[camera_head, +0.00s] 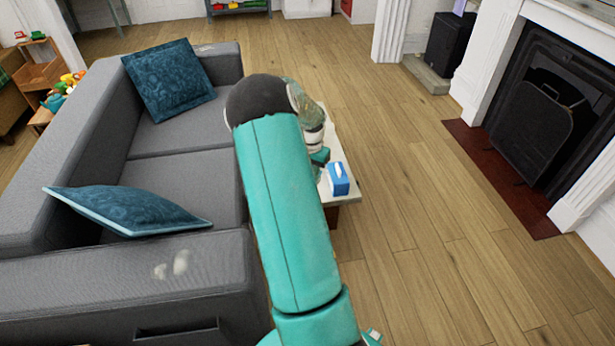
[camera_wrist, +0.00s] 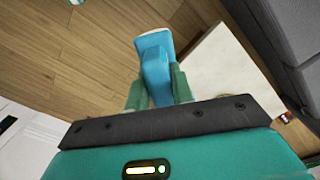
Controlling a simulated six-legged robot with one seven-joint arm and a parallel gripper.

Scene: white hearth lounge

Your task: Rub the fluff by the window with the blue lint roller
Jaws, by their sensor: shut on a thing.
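My gripper (camera_wrist: 158,86) is shut on the blue lint roller (camera_wrist: 154,52), whose wider end points away from the wrist. In the head view, a blue thing with a white mark (camera_head: 338,179) shows by the gripper end of my arm; I take it for the same roller, but the arm partly hides this spot. Pale fluff (camera_head: 172,265) lies on the near armrest of the grey sofa (camera_head: 75,290). Another pale patch (camera_head: 204,47) lies on the far armrest. No window is in view, so I cannot tell which fluff is by it.
A low white-topped table (camera_wrist: 225,70) stands beside the sofa, under or close to my gripper; its top (camera_head: 343,196) is mostly hidden in the head view. Blue cushions (camera_head: 168,80) lie on the sofa. A black fireplace (camera_head: 535,120) stands right. Wooden floor (camera_head: 420,180) between is clear.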

